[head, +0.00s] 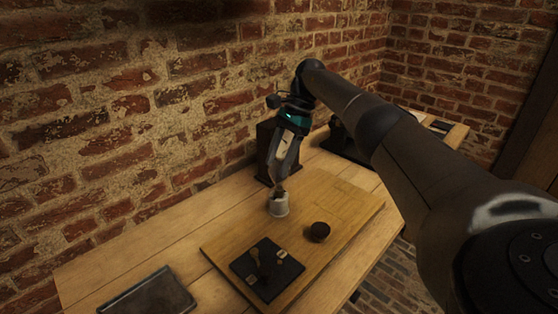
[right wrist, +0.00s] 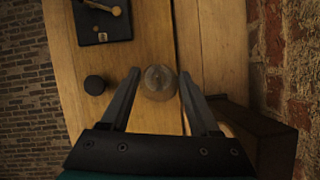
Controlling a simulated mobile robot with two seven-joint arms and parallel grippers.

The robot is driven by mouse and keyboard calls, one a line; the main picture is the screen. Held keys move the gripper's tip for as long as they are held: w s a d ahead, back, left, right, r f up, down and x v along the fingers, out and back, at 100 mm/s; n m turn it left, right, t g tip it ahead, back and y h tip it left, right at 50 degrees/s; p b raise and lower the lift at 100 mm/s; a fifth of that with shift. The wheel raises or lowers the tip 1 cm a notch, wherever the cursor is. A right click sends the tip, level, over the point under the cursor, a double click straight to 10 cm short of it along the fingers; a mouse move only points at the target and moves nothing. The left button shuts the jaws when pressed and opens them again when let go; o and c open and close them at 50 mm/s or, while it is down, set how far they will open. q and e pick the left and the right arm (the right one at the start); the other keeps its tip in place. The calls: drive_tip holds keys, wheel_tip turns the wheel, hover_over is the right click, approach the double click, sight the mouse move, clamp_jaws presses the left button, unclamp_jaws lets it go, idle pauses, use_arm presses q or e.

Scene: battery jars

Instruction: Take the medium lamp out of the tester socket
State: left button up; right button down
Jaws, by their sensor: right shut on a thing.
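The medium lamp (right wrist: 160,82) shows in the right wrist view as a round, glassy bulb between my fingertips. The white tester socket (head: 279,207) stands upright on the wooden board (head: 340,205) in the head view. My right gripper (head: 280,184) points down from above, right over the socket, and is shut on the lamp. The gripper also shows in the right wrist view (right wrist: 160,80), one finger on each side of the bulb. The fingertips hide most of the lamp in the head view, and I cannot tell whether its base is still seated. My left gripper is not in view.
A dark round knob-like piece (head: 319,231) and a black switch plate with a lever (head: 266,270) sit on the board, nearer than the socket. A dark box (head: 265,150) stands behind the gripper by the brick wall. A dark tray (head: 148,293) lies at the front left.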

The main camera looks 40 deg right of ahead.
drive_tip(key=shift+r+p, duration=0.3)
drive_tip(key=shift+r, duration=0.15)
wheel_tip(320, 180, up, 5)
drive_tip(key=p, duration=0.4)
idle(0.3)
